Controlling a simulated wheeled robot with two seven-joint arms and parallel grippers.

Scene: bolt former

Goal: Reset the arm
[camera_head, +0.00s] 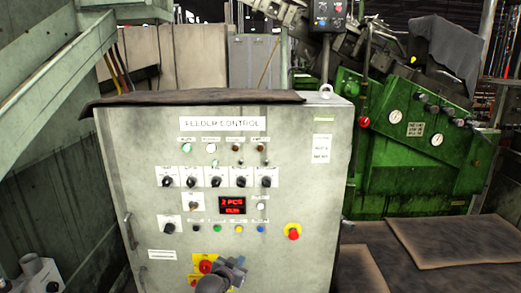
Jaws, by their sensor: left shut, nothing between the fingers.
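My left gripper (237,268) is at the bottom middle of the head view, in front of the lower part of the grey feeder control cabinet (300,190). It is shut and holds nothing. It partly covers the yellow plate of the red rotary switch (205,266). I cannot tell whether it touches the panel. My right gripper is not in view.
The cabinet carries black knobs, coloured buttons, a lit red display (232,205) and a red emergency stop (293,231). A dark cloth (190,98) lies on top. A green machine (420,170) stands behind at right, with brown mats (455,240) before it.

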